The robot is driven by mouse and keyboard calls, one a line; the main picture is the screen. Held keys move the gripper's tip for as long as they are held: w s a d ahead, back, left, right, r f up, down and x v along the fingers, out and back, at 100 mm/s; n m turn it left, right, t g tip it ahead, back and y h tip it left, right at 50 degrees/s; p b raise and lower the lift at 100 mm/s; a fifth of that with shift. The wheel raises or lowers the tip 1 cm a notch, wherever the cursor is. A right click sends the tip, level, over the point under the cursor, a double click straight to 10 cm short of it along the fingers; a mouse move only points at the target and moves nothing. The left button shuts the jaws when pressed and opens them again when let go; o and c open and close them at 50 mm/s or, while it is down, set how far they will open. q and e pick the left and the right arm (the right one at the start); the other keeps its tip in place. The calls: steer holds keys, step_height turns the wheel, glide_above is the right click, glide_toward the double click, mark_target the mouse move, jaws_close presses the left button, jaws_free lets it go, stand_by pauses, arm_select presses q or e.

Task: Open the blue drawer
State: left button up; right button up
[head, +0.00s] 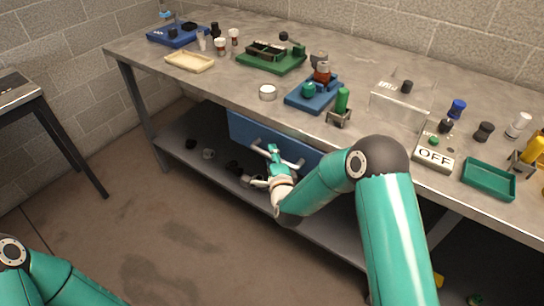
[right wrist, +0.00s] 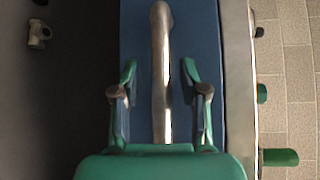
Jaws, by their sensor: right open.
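The blue drawer (head: 245,129) is under the tabletop, its front face partly hidden by my right arm. It looks closed in the head view. A silver bar handle (head: 292,164) runs level along its front. In the right wrist view the handle (right wrist: 161,30) stands out against the blue front (right wrist: 208,40). My right gripper (head: 266,165) is at the drawer front, open. In the right wrist view its fingers (right wrist: 159,78) lie on either side of the handle, with a gap on both sides. My left gripper is out of view; only part of that arm shows.
A lower shelf (head: 190,165) with small dark parts lies beneath. The floor in front is free.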

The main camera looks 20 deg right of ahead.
jaws_close()
steer(key=shift+s+a, duration=0.1)
steer(key=shift+a, duration=0.05)
